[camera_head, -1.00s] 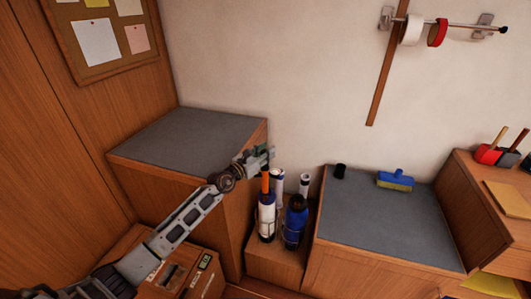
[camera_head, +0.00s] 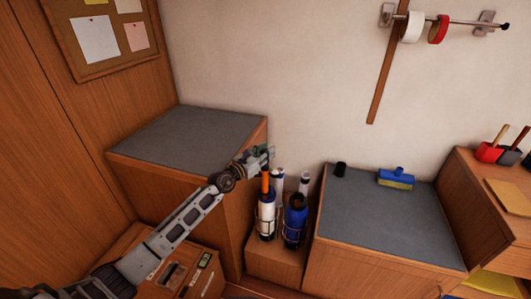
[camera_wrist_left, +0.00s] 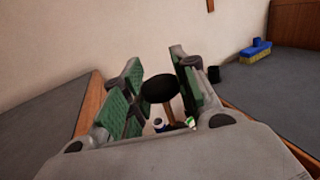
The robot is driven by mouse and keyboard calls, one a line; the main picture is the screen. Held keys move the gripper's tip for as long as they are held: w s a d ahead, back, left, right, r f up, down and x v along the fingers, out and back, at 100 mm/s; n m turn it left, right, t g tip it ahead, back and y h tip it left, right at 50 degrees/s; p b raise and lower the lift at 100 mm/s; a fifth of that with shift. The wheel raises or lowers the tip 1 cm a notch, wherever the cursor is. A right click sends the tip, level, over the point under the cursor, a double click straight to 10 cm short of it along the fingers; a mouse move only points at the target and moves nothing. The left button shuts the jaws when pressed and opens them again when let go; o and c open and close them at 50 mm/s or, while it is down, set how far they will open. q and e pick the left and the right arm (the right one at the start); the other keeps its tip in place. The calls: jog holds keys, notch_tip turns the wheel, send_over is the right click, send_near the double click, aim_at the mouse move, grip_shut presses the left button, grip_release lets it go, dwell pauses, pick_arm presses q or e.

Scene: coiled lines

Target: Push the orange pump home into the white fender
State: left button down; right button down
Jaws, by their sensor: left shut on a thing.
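The white fender (camera_head: 267,221) stands upright in a wire holder on the low wooden box, with a dark band near its top. The orange pump (camera_head: 265,183) stands upright at the fender's top; I cannot tell how deep its lower end sits. My left gripper (camera_head: 264,157) is right above, shut on the top of the pump. In the left wrist view a round black knob (camera_wrist_left: 158,90), apparently the pump's handle, sits between the green finger pads (camera_wrist_left: 155,87). The pump's body is mostly hidden below it there. My right gripper is not in view.
A blue fender (camera_head: 295,219) stands close on the right, with white-topped rolls (camera_head: 304,183) behind. A tall grey-topped cabinet (camera_head: 190,138) is on the left. A lower grey counter (camera_head: 385,222) on the right holds a black cup (camera_head: 340,170) and a blue brush (camera_head: 396,177).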

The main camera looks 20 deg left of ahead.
pick_arm(q)
jog(key=c, duration=1)
grip_release()
jog(key=shift+c, duration=0.2)
jog(key=v, duration=1.2)
dwell(0.5)
